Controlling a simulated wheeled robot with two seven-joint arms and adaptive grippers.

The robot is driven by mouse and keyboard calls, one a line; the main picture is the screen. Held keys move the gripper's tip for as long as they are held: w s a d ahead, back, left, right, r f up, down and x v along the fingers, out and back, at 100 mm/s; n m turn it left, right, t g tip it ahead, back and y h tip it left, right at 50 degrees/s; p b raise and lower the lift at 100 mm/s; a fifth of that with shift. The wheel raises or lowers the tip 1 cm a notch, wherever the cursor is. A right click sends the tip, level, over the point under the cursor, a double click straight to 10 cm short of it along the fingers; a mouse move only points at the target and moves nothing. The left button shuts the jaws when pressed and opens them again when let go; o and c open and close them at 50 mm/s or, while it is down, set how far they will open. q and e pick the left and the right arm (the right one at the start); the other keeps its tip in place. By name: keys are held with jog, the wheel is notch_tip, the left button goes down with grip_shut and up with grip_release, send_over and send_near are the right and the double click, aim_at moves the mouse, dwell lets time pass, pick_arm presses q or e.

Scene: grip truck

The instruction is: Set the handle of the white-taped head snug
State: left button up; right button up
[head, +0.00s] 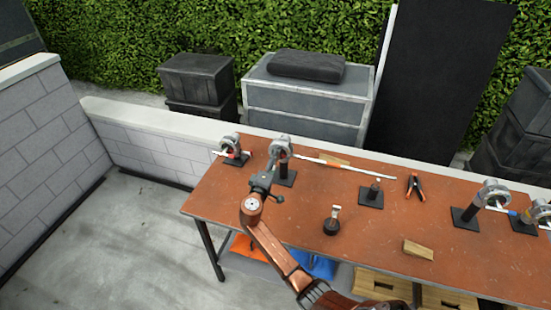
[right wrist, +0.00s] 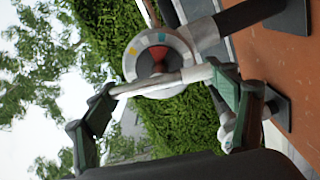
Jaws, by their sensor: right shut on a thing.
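A grey round grip head (head: 281,147) stands on a black post and flat base near the table's back left. In the right wrist view its disc (right wrist: 158,57) fills the upper middle, with a red centre and small yellow, teal and orange marks. I cannot make out white tape on it for sure. A pale grey bar handle (right wrist: 160,83) crosses in front of the disc. My right gripper (right wrist: 166,84) is shut on this handle, one finger at each end. In the head view my right gripper (head: 268,181) is just in front of the head. My left gripper is not in view.
Another head (head: 230,143) stands close at the left, and more heads (head: 491,193) stand at the right. A small stand (head: 371,195), an orange-tipped clamp (head: 414,187), a dark knob-like piece (head: 332,222) and a wooden wedge (head: 418,249) are on the table.

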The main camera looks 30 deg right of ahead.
jog(key=shift+n, duration=0.5)
jog(key=shift+f, duration=0.1)
jog(key=o, duration=1.2)
jog(key=shift+c, duration=0.2)
jog(key=shift+a, duration=0.1)
jog(key=v, duration=1.2)
jog(key=shift+s, duration=0.1)
